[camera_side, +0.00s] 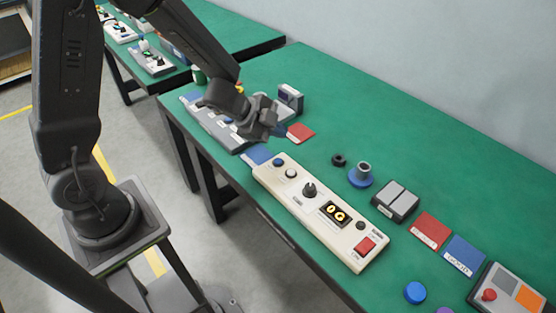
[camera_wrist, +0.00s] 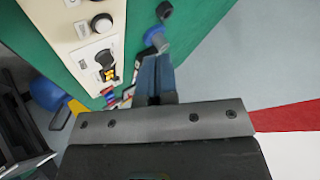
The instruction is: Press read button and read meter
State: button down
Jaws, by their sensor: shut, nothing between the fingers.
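The cream meter panel (camera_side: 312,215) lies on the green bench in the side view. It carries a blue button (camera_side: 278,162), a white button (camera_side: 291,174), a black knob (camera_side: 309,190), a display (camera_side: 335,214) with lit yellow characters like "0G", a small dark button (camera_side: 361,226) and a red button (camera_side: 366,244). Their labels are too small to read. My gripper (camera_side: 264,128) is shut and empty, above the bench near the panel's blue-button end, apart from it. In the wrist view, my shut fingers (camera_wrist: 157,70) show beside the panel (camera_wrist: 72,42), with the white button (camera_wrist: 101,22) and knob (camera_wrist: 104,58) visible.
A black ring (camera_side: 339,160), a blue-based cylinder (camera_side: 361,175) and a grey box (camera_side: 395,201) stand behind the meter panel. Open bench lies toward the wall.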

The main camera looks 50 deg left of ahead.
aim_at(278, 162)
jog(key=shift+f, duration=3.4)
jog(key=shift+f, duration=0.1)
jog(key=shift+f, duration=0.3)
jog(key=shift+f, duration=0.4)
jog(key=shift+r, duration=0.8)
jog(key=shift+r, duration=0.1)
jog(key=shift+r, duration=2.4)
jog(key=shift+r, duration=0.1)
